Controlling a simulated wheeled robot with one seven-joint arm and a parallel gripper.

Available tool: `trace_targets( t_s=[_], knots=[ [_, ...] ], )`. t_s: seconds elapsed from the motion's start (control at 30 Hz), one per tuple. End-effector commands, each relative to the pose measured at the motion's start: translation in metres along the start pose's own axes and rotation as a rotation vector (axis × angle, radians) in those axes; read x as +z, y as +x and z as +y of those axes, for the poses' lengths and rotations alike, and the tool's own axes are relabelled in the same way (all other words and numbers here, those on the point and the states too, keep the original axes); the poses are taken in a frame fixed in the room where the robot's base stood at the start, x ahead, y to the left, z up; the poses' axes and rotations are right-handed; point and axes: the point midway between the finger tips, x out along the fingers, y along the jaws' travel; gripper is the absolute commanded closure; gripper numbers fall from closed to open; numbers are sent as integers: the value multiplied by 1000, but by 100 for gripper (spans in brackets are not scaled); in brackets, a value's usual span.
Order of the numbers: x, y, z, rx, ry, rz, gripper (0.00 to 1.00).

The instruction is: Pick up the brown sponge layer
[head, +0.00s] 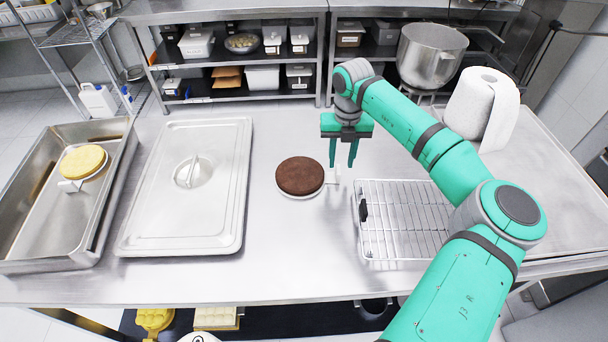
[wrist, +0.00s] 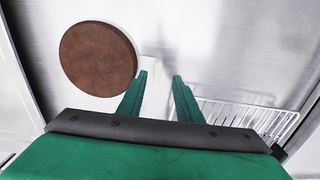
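The brown sponge layer (head: 299,176) is a round dark disc on a white round board with a tab (head: 331,181) on its right side, on the steel table in the middle. In the wrist view the brown sponge layer (wrist: 98,59) is at the upper left, and part of the white board (wrist: 154,95) shows beside the fingers. My gripper (head: 342,165) points down above the table, to the right of the sponge and near the tab. It also shows in the wrist view (wrist: 159,75), with its two green fingers apart and nothing held between them.
A wire rack (head: 405,220) lies to the right, with a paper towel roll (head: 485,108) behind it. A steel lid (head: 215,215) lies to the left. A deep steel pan (head: 40,235) holding a yellow sponge layer (head: 83,161) is at the far left. The table before the brown sponge is clear.

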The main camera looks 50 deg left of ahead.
Motion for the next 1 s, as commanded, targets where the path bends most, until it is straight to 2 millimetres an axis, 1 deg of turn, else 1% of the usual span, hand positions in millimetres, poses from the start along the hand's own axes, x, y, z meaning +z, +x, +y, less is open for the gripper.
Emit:
trace_targets(
  t_s=[0.17, 0.3, 0.4, 0.57, 0.67, 0.7, 1.0],
  knots=[
    [0, 25, 2, 3, 0, 3, 68],
    [-1, 42, -2, 2, 5, 2, 68],
    [-1, 46, -4, 1, 7, 0, 68],
    [-1, 46, -2, 0, 4, 0, 68],
    [0, 46, 0, 0, 2, 0, 90],
    [0, 46, 0, 1, 2, 0, 99],
    [0, 45, 0, 1, 1, 0, 100]
  ],
)
